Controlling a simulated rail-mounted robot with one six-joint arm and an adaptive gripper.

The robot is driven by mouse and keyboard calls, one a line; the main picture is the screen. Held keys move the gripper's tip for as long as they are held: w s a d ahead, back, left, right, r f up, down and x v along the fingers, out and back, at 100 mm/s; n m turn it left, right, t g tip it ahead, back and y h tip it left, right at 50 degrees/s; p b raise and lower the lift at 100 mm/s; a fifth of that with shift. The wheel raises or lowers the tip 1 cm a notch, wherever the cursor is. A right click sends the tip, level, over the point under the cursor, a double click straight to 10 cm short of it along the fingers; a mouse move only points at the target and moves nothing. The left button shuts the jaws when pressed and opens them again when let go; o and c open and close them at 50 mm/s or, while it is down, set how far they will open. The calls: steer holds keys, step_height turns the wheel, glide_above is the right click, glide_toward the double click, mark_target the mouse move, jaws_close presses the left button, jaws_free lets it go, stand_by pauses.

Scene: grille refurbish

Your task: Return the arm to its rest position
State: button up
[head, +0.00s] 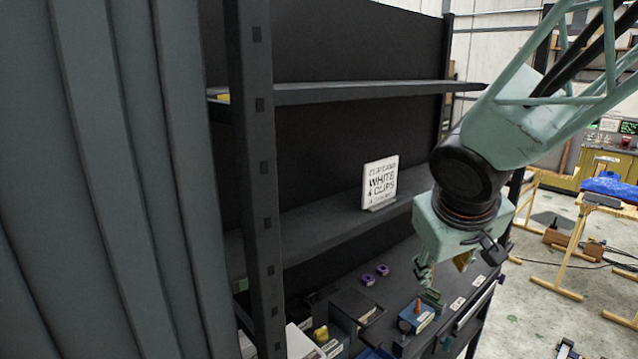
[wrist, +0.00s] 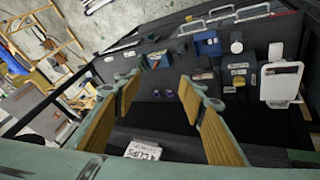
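My gripper (head: 458,262) hangs from my pale green arm in front of the dark shelf rack, at the right of the head view. It is above the lower shelf's right end and apart from the things there. In the wrist view my gripper (wrist: 168,88) has its two fingers with tan pads spread wide, with nothing held between them. The rest position itself is not marked in either view.
Two purple rings (head: 375,275), a blue block (head: 416,318) and small bins lie below. A dark rack post (head: 262,180) and grey curtain (head: 100,180) stand left. Trestles (head: 570,245) stand right.

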steer(key=s+a+f+m+g+y+b, duration=0.1)
steer(key=s+b, duration=0.3)
steer(key=s, duration=1)
steer(key=s+a+f+m+g+y+b, duration=0.1)
steer(key=s+b, duration=0.3)
steer(key=s, duration=1.1)
steer(key=shift+s+a+m, duration=0.25)
steer(key=shift+a+m, duration=0.15)
steer(key=shift+a, duration=0.5)
